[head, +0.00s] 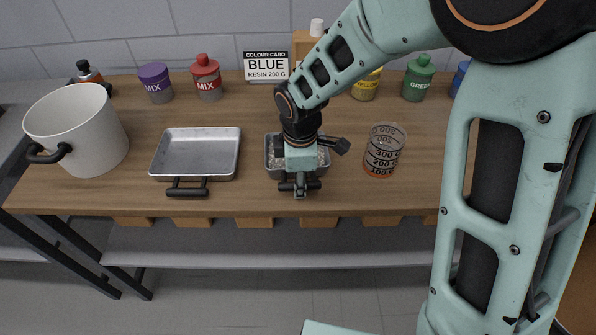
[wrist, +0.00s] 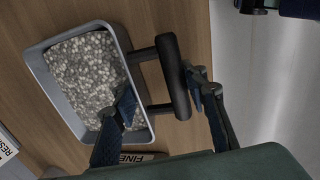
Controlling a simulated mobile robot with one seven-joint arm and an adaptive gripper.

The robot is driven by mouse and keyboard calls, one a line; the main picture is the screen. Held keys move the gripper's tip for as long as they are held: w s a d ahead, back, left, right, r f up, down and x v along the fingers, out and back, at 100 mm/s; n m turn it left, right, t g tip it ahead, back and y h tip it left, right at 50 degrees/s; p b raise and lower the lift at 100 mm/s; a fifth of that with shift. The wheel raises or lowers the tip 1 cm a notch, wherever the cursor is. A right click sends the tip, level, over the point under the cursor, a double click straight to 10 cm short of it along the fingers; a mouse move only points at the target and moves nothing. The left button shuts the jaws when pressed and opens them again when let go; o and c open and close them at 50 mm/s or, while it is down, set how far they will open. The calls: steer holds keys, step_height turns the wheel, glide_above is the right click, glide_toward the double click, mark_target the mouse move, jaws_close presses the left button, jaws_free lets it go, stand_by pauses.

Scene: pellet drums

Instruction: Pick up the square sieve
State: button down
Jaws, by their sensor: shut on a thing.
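The square sieve (head: 268,158) is a small grey, straight-sided pan at the middle of the bench, partly hidden by my wrist in the head view. In the wrist view the sieve (wrist: 40,75) holds many pale and grey pellets, and its black bar handle (wrist: 172,70) sticks out toward the bench's front edge. My gripper (head: 300,186) is over the handle side. In the wrist view its fingers (wrist: 166,95) stand on either side of the handle, shut on it. I cannot tell whether the sieve touches the bench.
An empty grey pan (head: 197,152) with a black handle lies to the left, beside a white pot (head: 78,130). A measuring beaker (head: 384,150) with orange contents stands close on the right. Purple (head: 155,82), red (head: 206,77), yellow (head: 366,86) and green (head: 418,78) drums line the back.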

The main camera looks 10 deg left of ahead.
steer(key=shift+r+p, duration=0.35)
steer(key=shift+r, duration=0.1)
step_height(320, 180, up, 3)
steer(key=shift+f+p, duration=0.1)
steer(key=shift+p, duration=1.05)
steer(key=s+a+r+p, duration=0.1)
steer(key=s+r+p, duration=0.5)
steer(key=s, duration=0.8)
step_height(320, 180, up, 3)
steer(key=shift+r, duration=0.2)
steer(key=w+a+b, duration=0.2)
steer(key=w+a, duration=0.3)
steer(key=a, duration=0.5)
steer(key=shift+a, duration=0.4)
steer(key=shift+w, duration=0.1)
